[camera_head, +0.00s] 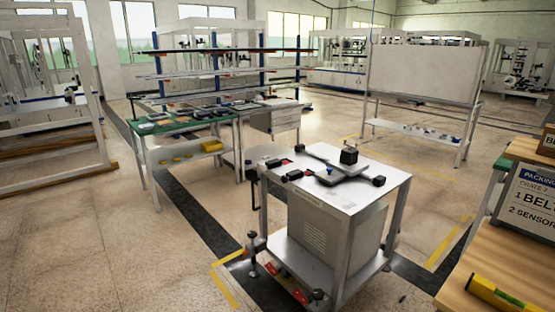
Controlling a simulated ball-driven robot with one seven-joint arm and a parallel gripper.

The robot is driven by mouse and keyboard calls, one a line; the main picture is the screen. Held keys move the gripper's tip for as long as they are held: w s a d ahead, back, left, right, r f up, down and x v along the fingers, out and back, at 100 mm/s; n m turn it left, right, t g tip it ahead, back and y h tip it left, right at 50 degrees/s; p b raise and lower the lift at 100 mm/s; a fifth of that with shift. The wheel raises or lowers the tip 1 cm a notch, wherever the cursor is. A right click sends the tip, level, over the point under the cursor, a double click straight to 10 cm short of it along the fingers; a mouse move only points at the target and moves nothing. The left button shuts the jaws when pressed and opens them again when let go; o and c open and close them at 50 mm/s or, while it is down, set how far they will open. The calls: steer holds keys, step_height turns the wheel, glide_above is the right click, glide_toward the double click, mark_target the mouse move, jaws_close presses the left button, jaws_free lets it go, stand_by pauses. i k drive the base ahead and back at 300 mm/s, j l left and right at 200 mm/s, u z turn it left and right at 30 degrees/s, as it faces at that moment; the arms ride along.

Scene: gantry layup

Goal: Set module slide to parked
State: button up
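A white-topped metal cart (285,185) stands in the middle of the view. On its top lies a flat grey plate assembly (325,160) with dark end blocks, which may be the module slide. A dark upright block (349,156) sits on the assembly near the right side. I cannot tell the slide's position or read any parked mark from here. My gripper is not in view.
A green-topped bench (180,125) with parts and a yellow bin (212,146) stands behind left. A wooden table (500,265) with a yellow level (500,298) and a packing sign (535,200) is at right. The floor at left is clear.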

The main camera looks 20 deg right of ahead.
mark_target(338, 169)
steer(key=i+z, duration=0.25)
steer(key=i, duration=0.2)
steer(key=i+j+z, duration=0.2)
steer(key=i, duration=0.2)
steer(key=i+j+z, duration=0.25)
steer(key=i, duration=0.2)
steer(key=i+j+z, duration=0.2)
steer(key=i, duration=0.2)
